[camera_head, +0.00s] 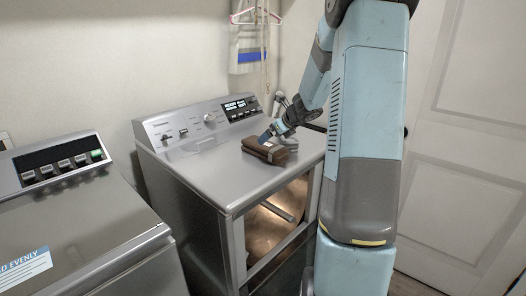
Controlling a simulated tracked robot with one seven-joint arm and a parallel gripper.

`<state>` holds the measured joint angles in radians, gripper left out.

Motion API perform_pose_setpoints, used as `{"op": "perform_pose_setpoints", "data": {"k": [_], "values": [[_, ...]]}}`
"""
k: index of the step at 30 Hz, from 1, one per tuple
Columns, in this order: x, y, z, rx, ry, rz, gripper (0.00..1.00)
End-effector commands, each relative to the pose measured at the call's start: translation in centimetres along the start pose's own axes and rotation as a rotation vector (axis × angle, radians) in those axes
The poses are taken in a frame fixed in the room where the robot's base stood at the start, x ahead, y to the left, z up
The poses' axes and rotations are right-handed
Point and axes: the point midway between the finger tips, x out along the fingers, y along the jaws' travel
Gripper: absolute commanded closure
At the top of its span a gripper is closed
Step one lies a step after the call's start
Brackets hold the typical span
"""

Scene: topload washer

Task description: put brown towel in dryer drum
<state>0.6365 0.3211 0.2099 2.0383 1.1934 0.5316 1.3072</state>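A folded brown towel (264,153) lies on top of the grey dryer (205,180), near the middle of its top. My gripper (266,138) points down at the towel from the upper right, with its blue fingertips at or just above the towel's upper face. The view is too small to show whether the fingers are apart or closed on the cloth. The dryer's front opening shows the coppery dryer drum (268,228) inside. Part of the opening's right side is hidden by my arm.
A topload washer (75,225) stands at the left. A hanger (255,17) with a hanging cloth is on the back wall. A white door (475,130) is at the right.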

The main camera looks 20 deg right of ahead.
Motion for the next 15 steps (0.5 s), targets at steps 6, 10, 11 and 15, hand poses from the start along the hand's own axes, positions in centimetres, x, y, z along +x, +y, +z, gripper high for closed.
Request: {"op": "perform_pose_setpoints", "data": {"k": [6, 10, 11, 15], "values": [[1.1, 0.0, -0.2, 0.002, 0.0, 0.002, 0.0], [2.6, 0.1, -0.6, 0.002, 0.0, 0.003, 0.0], [3.0, 0.0, -0.8, 0.002, 0.0, 0.003, 0.0], [4.8, 0.0, -0.7, 0.0, -0.001, 0.002, 0.0]]}}
